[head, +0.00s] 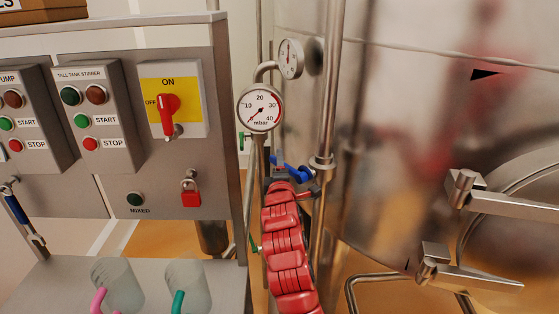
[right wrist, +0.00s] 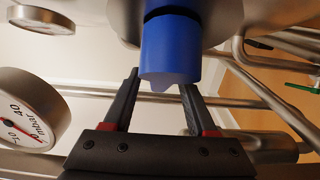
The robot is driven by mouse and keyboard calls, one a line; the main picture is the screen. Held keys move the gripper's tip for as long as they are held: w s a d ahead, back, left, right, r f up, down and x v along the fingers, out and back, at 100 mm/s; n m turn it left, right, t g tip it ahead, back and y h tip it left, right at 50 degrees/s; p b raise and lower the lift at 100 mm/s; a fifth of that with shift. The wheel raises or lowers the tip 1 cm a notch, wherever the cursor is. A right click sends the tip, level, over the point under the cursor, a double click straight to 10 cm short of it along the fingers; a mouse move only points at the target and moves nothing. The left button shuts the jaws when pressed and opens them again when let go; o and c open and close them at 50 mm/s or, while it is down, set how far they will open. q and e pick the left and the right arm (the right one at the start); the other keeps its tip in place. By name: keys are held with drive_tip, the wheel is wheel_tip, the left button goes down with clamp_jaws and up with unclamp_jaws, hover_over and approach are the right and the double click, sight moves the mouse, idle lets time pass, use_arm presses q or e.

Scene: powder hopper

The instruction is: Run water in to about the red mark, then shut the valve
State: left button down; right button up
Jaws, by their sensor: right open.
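A blue valve handle (head: 291,168) sits on the pipework beside the steel tank, just below the round mbar gauge (head: 259,107). My right gripper (right wrist: 161,82) is open, with its dark fingers either side of the blue handle, which also shows in the right wrist view (right wrist: 170,45). I cannot tell whether either finger touches it. In the head view my red right arm rises to the handle and partly hides the pipes there. The gauge has a red needle near the low end of its scale. I see no clear red level mark. My left gripper is out of view.
The tall steel tank (head: 400,130) fills the right side, with metal clamps (head: 465,188) and a black triangle (head: 485,74) on it. A control panel (head: 110,180) with buttons and a red switch (head: 168,103) stands left. Pipes crowd the handle.

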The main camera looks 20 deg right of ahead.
drive_tip(key=shift+w, duration=0.25)
drive_tip(key=shift+c, duration=0.3)
clamp_jaws()
idle(1.0)
